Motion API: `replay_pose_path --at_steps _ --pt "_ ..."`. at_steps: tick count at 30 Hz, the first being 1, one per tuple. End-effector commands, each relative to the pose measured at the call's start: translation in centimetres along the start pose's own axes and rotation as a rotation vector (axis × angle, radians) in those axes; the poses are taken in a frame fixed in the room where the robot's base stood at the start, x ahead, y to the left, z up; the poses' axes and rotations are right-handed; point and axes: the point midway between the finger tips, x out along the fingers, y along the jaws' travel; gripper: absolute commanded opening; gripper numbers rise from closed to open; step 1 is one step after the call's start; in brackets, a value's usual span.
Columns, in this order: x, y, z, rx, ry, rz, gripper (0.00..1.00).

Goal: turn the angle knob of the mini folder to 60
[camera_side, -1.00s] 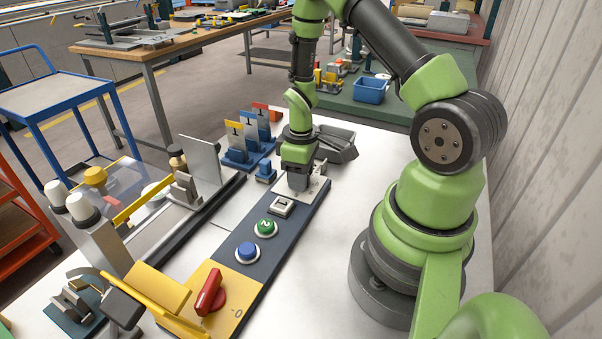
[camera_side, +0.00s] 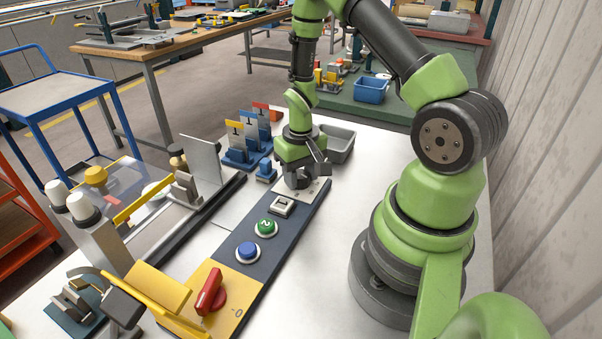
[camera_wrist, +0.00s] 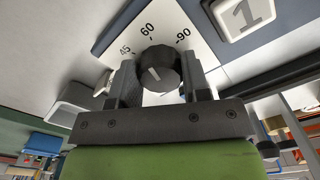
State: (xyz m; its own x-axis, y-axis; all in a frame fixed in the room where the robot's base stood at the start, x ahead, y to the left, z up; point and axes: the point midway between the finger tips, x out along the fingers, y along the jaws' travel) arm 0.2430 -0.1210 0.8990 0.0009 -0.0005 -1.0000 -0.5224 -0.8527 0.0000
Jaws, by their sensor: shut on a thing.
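The angle knob (camera_wrist: 158,70) is a small dark round knob on a white dial plate (camera_wrist: 205,55) printed 45, 60 and 90. In the wrist view its short white line slants up and left, toward the 45 and 60 side; I cannot tell the exact mark. My gripper (camera_wrist: 158,84) has one finger on each side of the knob and is shut on it. In the side view my gripper (camera_side: 298,182) is down at the far end of the dark control panel (camera_side: 285,228) and hides the knob.
Along the panel are a switch marked 1 (camera_side: 281,206), a green button (camera_side: 266,227), a blue button (camera_side: 247,252) and a red rotary handle (camera_side: 209,291). A grey bin (camera_side: 341,143) stands behind my gripper. Numbered blue stands (camera_side: 240,152) are to its left.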

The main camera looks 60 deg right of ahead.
Motion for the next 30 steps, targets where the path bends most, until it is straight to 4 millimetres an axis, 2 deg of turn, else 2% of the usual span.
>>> replay_pose_path --at_steps 9,25,26,29,30 --pt "-0.04 -0.03 0.12 0.125 -0.005 0.001 0.2" --pt "-0.04 -0.04 0.15 0.151 -0.006 0.001 0.2" --pt "-0.03 -0.04 0.15 0.151 -0.006 0.001 0.45" --pt "-0.03 -0.05 0.14 0.15 -0.005 0.001 0.68" --pt "-0.03 -0.05 0.12 0.15 -0.005 0.001 0.69"
